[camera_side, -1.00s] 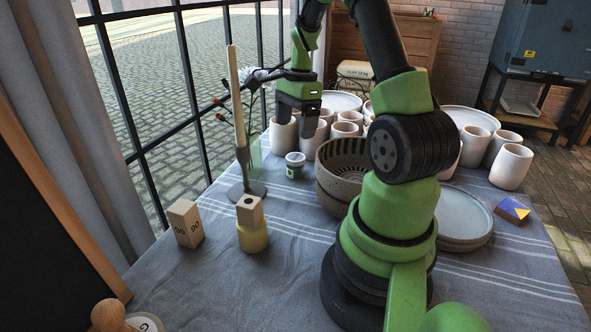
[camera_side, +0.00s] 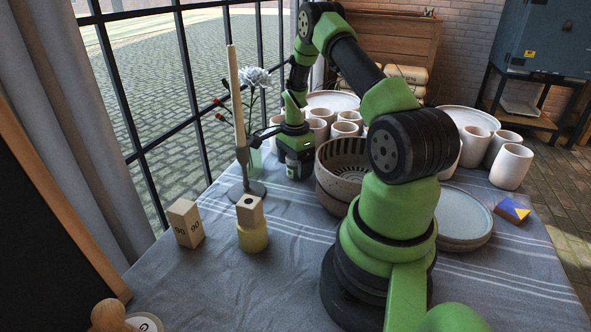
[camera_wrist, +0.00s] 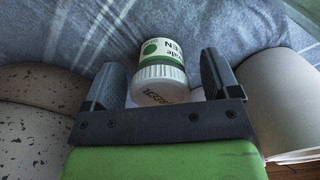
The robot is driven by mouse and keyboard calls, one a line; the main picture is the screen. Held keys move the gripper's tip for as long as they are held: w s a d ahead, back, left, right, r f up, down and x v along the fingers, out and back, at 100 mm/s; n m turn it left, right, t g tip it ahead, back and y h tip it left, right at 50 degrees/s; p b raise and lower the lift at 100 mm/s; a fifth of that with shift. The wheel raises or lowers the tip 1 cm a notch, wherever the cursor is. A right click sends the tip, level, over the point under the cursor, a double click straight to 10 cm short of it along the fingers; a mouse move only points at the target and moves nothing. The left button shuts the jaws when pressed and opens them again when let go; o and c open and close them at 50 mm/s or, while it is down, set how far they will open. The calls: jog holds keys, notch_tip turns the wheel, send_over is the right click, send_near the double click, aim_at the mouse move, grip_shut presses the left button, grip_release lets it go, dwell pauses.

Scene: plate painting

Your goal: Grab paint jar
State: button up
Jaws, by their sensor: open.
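The paint jar (camera_wrist: 161,68) has a white ribbed lid and a white label with green marks. In the wrist view it stands on the blue-grey cloth between my gripper's two fingers (camera_wrist: 163,78). There are gaps between the jar and both fingers. In the side view my gripper (camera_side: 295,168) is low over the spot beside the stacked bowls and covers most of the jar. My gripper is open, and the jar is not clamped.
Speckled bowls (camera_side: 338,180) stand close on the right of my gripper. Several pale cups (camera_side: 345,129) stand behind it. A candle holder (camera_side: 247,190) and a flower in a vase (camera_side: 256,78) are on the left.

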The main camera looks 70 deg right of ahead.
jog(key=shift+f, duration=0.55)
jog(key=c, duration=1.1)
jog(key=shift+o, duration=0.2)
jog(key=shift+r, duration=0.15)
